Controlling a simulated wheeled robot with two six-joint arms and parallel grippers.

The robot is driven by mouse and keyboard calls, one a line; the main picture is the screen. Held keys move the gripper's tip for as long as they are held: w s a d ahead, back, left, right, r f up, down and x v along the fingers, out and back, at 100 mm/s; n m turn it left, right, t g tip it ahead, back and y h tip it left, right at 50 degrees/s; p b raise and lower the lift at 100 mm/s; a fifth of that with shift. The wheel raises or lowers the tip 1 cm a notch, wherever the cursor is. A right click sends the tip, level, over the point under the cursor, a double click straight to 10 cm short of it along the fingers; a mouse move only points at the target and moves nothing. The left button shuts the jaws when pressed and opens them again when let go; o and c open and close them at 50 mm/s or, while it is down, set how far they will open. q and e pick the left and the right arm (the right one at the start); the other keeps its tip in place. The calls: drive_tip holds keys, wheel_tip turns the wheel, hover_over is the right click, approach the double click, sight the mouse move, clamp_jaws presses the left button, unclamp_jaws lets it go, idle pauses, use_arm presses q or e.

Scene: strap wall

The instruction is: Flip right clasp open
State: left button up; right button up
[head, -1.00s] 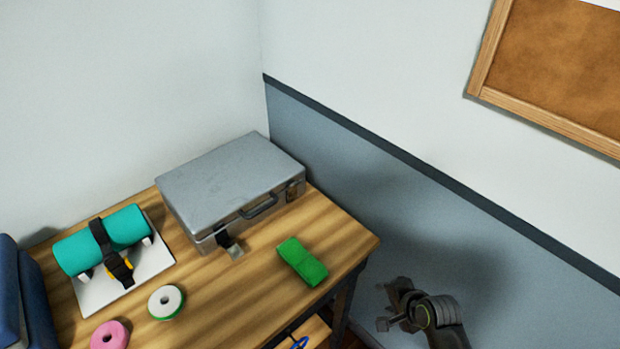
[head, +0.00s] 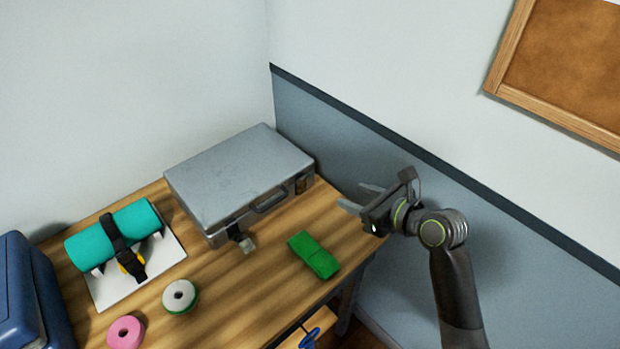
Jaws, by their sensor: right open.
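A grey metal case (head: 238,178) lies closed on the wooden table against the back wall. Its right clasp (head: 304,184) is at the right end of the front face and looks shut, lying against the case. Its left clasp (head: 242,239) hangs down and away from the front, looking flipped open. A handle (head: 270,200) sits between them. My right gripper (head: 359,197) is open and empty, right of the case near the table's right edge, with its fingers pointing left toward the right clasp. A gap remains between them. My left gripper is not in view.
A green block (head: 314,255) lies on the table in front of the case. A teal roll (head: 95,248) strapped on a white board, a white-green roll (head: 180,296) and a pink roll (head: 126,333) are at left. A blue box (head: 28,290) stands at far left.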

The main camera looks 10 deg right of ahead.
approach(303, 184)
drive_tip(key=w+a, duration=0.4)
drive_tip(key=w, duration=0.1)
drive_tip(key=shift+r, duration=0.2)
clamp_jaws()
idle(0.3)
